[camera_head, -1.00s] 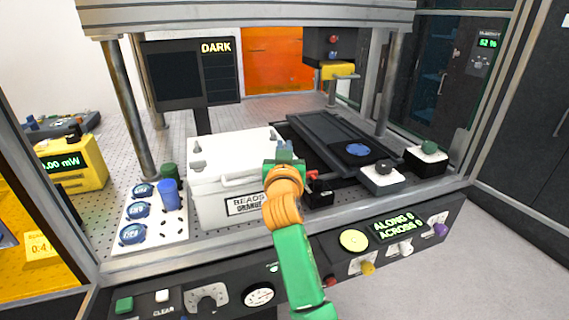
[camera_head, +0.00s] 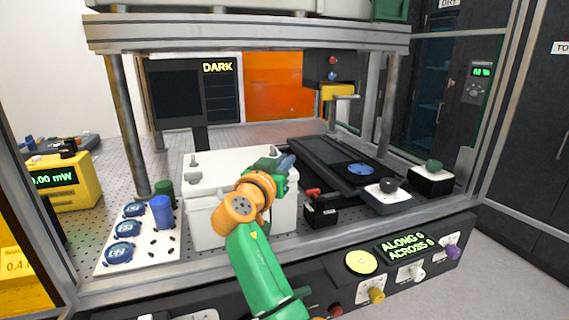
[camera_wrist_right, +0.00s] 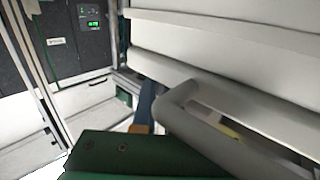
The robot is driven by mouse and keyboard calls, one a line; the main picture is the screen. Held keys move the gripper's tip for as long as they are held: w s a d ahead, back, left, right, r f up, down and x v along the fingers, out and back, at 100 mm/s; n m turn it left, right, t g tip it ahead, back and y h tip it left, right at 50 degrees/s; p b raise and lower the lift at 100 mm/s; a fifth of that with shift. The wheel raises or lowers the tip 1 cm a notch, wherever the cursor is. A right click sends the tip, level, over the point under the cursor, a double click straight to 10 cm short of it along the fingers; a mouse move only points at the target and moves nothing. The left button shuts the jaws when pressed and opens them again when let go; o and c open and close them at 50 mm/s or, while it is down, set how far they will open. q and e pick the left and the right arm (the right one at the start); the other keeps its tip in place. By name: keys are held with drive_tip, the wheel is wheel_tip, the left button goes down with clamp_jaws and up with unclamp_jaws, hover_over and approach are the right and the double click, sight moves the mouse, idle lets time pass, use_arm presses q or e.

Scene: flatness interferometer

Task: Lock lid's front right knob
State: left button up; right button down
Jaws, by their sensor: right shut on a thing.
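The white box (camera_head: 212,222) stands on the perforated bench with its lid (camera_head: 225,165) on. Small grey knobs show on the lid at the left (camera_head: 194,160) and at the back right (camera_head: 276,151). My right gripper (camera_head: 287,161) is at the lid's front right corner, shut on the front right knob, which it hides. My left gripper is not in view.
A plate with blue dials (camera_head: 122,228) and blue and green cylinders (camera_head: 161,212) stands left of the box. A dark stage (camera_head: 330,160) and a grey-knobbed block (camera_head: 386,196) are at the right. The control panel (camera_head: 420,262) runs along the front edge.

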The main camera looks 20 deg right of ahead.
drive_tip(key=c, duration=1)
unclamp_jaws()
drive_tip(key=shift+o, duration=0.2)
drive_tip(key=b+v, duration=0.2)
drive_tip(key=v, duration=0.4)
drive_tip(key=shift+s+a+f+b, duration=0.1)
drive_tip(key=shift+s+a+b, duration=0.05)
drive_tip(key=shift+b, duration=0.15)
drive_tip(key=shift+s+a, duration=0.2)
drive_tip(key=shift+s, duration=0.1)
